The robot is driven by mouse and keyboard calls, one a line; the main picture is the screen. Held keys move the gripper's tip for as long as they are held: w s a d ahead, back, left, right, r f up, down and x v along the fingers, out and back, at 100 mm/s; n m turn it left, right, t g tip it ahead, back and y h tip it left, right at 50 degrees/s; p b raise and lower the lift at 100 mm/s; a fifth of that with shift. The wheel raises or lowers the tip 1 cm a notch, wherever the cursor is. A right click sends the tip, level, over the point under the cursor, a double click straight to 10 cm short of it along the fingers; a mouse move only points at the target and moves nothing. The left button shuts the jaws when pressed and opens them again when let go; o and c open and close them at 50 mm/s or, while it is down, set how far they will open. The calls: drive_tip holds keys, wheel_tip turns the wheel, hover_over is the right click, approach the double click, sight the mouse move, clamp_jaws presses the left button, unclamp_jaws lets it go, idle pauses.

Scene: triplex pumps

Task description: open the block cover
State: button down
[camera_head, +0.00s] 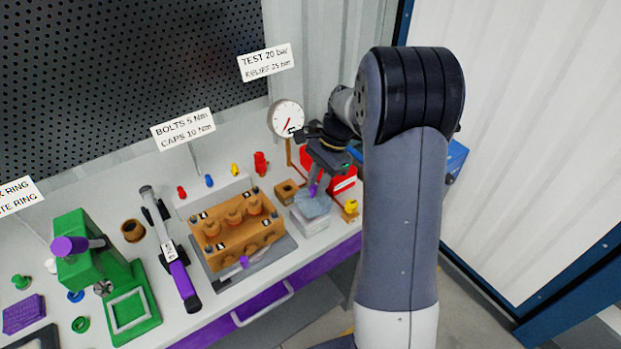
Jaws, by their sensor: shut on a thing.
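The likely block cover is a translucent blue-grey lid (313,205) with a purple knob (313,190) on top. It is over a small pale box (310,222) to the right of the orange pump block (238,235). My gripper (314,186) points down above this lid and is shut on the purple knob. The lid looks slightly askew over the box; whether it touches the rim I cannot tell. The fingertips are small and partly dark in this view.
A pressure gauge (286,118) stands behind my gripper, with a red item (343,180) and a yellow-topped item (351,208) close on the right. A torque wrench (177,270) and a green press (100,270) are to the left. The bench's front edge has a handle (263,303).

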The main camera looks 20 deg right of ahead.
drive_tip(key=shift+w+d+y, duration=0.1)
drive_tip(key=shift+d+y, duration=0.2)
drive_tip(key=c, duration=1.2)
unclamp_jaws()
drive_tip(key=shift+r, duration=0.1)
drive_tip(key=b+v, duration=0.1)
drive_tip(key=v, duration=0.9)
drive_tip(key=shift+d+r, duration=0.1)
drive_tip(key=shift+r, duration=0.25)
